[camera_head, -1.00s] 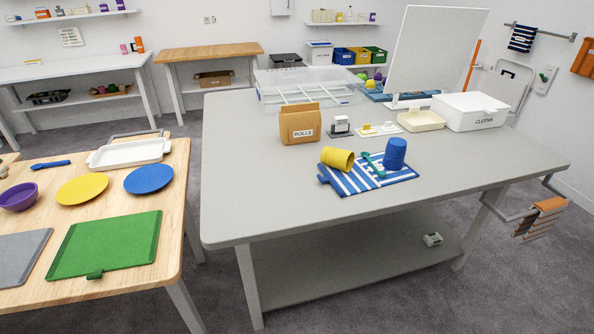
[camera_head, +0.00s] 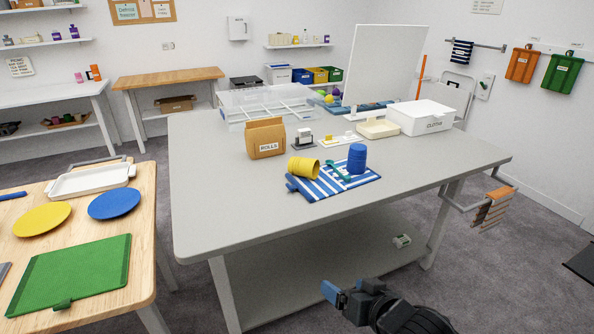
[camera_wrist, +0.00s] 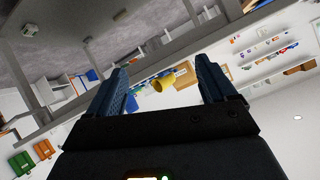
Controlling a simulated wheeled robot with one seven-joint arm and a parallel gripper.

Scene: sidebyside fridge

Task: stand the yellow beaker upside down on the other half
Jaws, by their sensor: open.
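The yellow beaker (camera_head: 302,167) lies on its side on the left part of the blue-and-white striped cloth (camera_head: 328,190), on the grey table. The blue beaker (camera_head: 357,158) stands upright on the cloth's right part. A teal spoon (camera_head: 337,170) lies between the two beakers. My gripper (camera_head: 336,291) is low in front of the table, well apart from the beakers. In the wrist view my gripper (camera_wrist: 164,70) is open and empty, and the yellow beaker (camera_wrist: 164,82) shows beyond, between its fingers.
A ROLLS bag (camera_head: 266,139), a clear divided box (camera_head: 233,112), a cream dish (camera_head: 378,129) and a white CLOTHS box (camera_head: 421,118) stand farther back. The front of the grey table (camera_head: 220,215) is clear. A wooden table (camera_head: 145,235) with plates and a green board stands left.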

